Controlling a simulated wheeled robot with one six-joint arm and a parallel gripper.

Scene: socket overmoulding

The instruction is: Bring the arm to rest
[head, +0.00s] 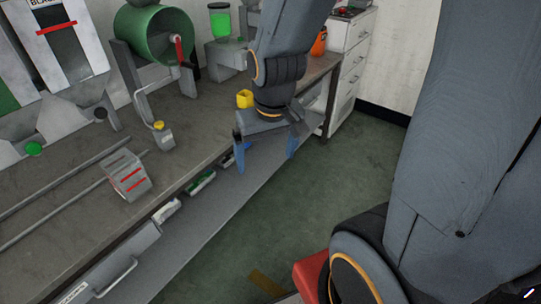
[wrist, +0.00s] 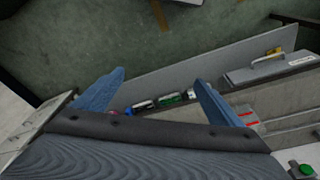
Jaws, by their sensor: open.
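My gripper (head: 265,158) hangs from my arm past the front edge of the workbench (head: 190,165), in the upper middle of the head view. Its two blue fingers are spread apart and point down. Nothing is between them in the head view. In the wrist view my gripper (wrist: 160,85) also has its fingers wide apart, with the shelf and bench edge showing beyond them. My arm reaches down from the top of the head view, and a large grey link of mine fills the right side.
A green drum (head: 150,35), a yellow cup (head: 244,98) and a red-striped block (head: 127,178) stand on the bench. A white drawer cabinet (head: 350,60) stands behind. The green floor (head: 330,185) is open.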

